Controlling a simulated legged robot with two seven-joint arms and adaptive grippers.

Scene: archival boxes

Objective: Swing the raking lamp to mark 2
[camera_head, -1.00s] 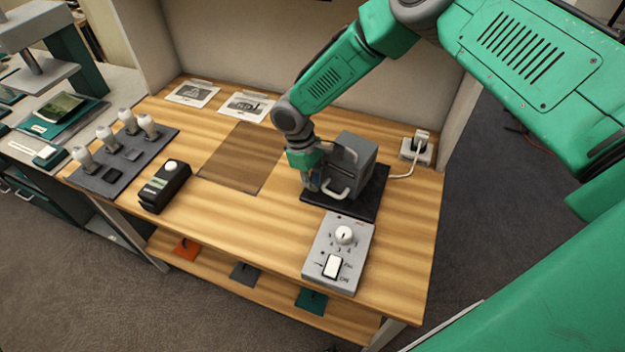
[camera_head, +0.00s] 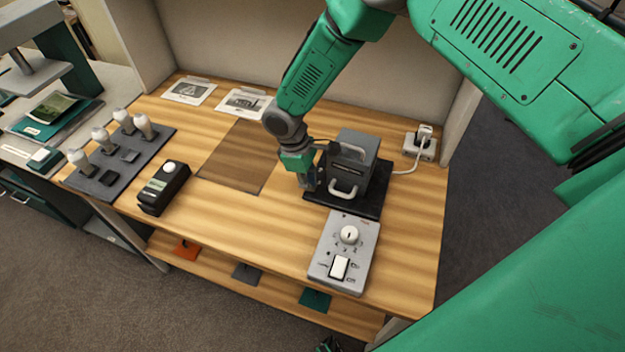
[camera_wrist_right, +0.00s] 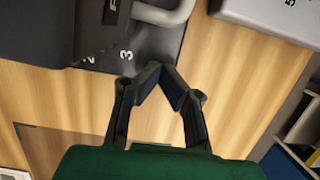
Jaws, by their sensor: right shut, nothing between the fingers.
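The raking lamp (camera_head: 356,160) is a grey box with a pale curved handle (camera_head: 343,191). It stands on a black base plate (camera_head: 371,207) on the right half of the bench. My right gripper (camera_head: 309,187) is at the lamp's left side, low by the plate's left edge. In the right wrist view its fingers (camera_wrist_right: 155,72) meet at the tips, shut and empty. They are by the plate's corner, just below a white mark 3 (camera_wrist_right: 126,55); a mark 2 (camera_wrist_right: 89,59) is left of it. The handle (camera_wrist_right: 166,12) is above the fingertips. My left gripper is not seen.
A grey control box (camera_head: 343,252) with a dial and a white switch stands in front of the lamp. A socket (camera_head: 419,147) with a cable is at the right. A black device (camera_head: 164,188) and a bulb tray (camera_head: 119,164) are left.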

